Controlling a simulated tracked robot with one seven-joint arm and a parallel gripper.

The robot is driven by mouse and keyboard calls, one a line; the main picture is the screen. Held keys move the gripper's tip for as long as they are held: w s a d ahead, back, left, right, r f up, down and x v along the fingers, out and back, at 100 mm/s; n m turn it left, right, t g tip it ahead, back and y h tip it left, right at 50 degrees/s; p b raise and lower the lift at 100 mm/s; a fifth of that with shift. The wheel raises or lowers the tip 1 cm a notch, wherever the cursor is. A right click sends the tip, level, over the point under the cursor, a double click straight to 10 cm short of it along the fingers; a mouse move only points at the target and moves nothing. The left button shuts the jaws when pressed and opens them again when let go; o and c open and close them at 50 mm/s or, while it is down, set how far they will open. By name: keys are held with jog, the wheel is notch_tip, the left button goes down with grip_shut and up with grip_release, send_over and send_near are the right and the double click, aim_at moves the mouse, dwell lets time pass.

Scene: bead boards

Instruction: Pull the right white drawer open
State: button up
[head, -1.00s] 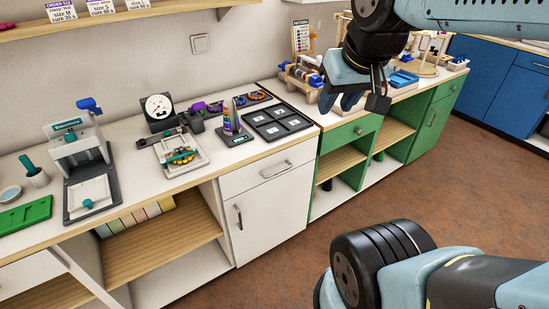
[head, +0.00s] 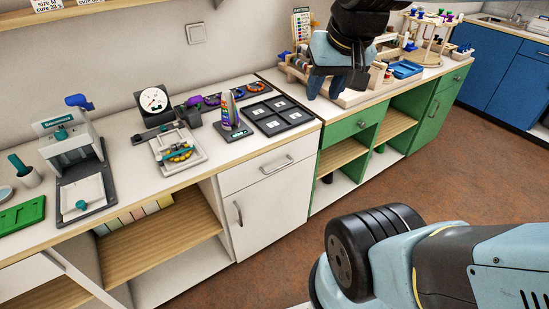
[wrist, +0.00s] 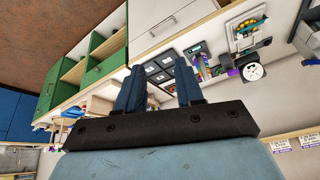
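The right white drawer (head: 262,175) is the upper front of the white cabinet and is closed, with a metal bar handle (head: 277,165). In the wrist view the white drawer front (wrist: 181,27) shows at the top, with its handle (wrist: 161,26). My gripper (head: 324,90) is above the counter, to the right of and higher than the drawer, apart from the handle. In the wrist view my gripper (wrist: 158,82) has its two blue fingers apart, with nothing between them.
A white door (head: 258,217) is below the drawer. A black tray (head: 272,116) and a bead cone (head: 229,110) stand on the counter above it. A green drawer (head: 350,128) is to the right. Brown floor (head: 290,255) is free in front.

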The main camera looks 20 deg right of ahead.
aim_at(280, 167)
jog(key=w+d+f+m+g+y, duration=0.2)
jog(key=w+f+m+g+y, duration=0.3)
jog(key=w+f+m, duration=0.5)
jog(key=w+d+f+m+g+y, duration=0.2)
jog(key=w+f+m+y, duration=0.5)
jog(key=f, duration=0.5)
jog(key=w+d+f+m+t+y, duration=0.1)
jog(key=d+f+m+t+y, duration=0.2)
jog(key=f+m, duration=0.5)
jog(key=w+d+f+m+t+y, duration=0.1)
jog(key=w+d+f+m+t, duration=0.2)
jog(key=f+m, duration=0.5)
jog(key=d+f+m+t+y, duration=0.1)
jog(key=d+f+m+t, duration=0.35)
jog(key=f, duration=0.65)
jog(key=shift+m+t, duration=0.25)
jog(key=shift+m, duration=0.4)
jog(key=x, duration=1.5)
jog(key=shift+s+a+r, duration=0.15)
jog(key=shift+a+r, duration=0.15)
jog(key=shift+a, duration=0.1)
jog(key=shift+c, duration=0.2)
grip_shut()
